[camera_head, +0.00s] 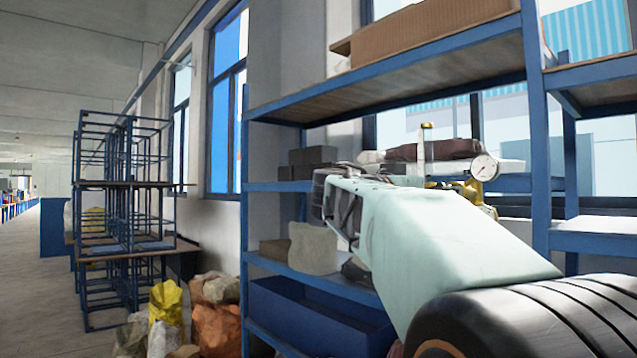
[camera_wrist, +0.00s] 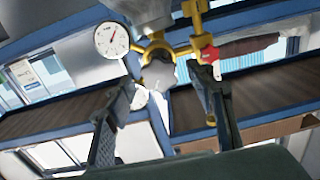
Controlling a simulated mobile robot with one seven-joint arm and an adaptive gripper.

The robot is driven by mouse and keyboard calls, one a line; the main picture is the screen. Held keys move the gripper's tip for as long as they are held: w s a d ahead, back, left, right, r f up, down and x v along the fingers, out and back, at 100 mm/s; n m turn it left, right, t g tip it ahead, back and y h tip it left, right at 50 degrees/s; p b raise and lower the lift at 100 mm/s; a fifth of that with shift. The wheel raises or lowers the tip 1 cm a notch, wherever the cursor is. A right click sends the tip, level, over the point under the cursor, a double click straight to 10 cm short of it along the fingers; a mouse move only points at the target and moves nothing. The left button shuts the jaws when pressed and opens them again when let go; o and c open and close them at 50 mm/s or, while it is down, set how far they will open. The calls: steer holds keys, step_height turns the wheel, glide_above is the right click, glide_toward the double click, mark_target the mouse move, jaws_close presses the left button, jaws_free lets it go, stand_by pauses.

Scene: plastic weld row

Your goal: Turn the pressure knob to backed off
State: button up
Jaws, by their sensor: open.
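A brass regulator assembly (camera_head: 472,189) with a round white pressure gauge (camera_head: 485,167) stands behind my pale green arm in the head view, its lower part hidden. In the wrist view the gauge (camera_wrist: 111,40) is at the upper left, beside yellow brass fittings (camera_wrist: 157,47). A small red part (camera_wrist: 208,54) sits right of them. I cannot tell for sure which part is the pressure knob or where it is set. My gripper (camera_wrist: 166,78) is open and empty, its dark fingers pointing toward the brass fittings. Whether a finger touches them is unclear.
Blue-framed shelving (camera_head: 393,70) surrounds the arm, with an upright post (camera_head: 537,130) at right. A maroon bundle (camera_head: 436,149) lies behind the arm. Grey blocks (camera_head: 312,158) and a blue bin (camera_head: 310,315) are on the left shelves. Bags lie on the floor. The aisle at far left is clear.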

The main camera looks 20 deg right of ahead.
steer(key=shift+p+x, duration=0.6)
steer(key=shift+x, duration=0.85)
steer(key=c, duration=1.2)
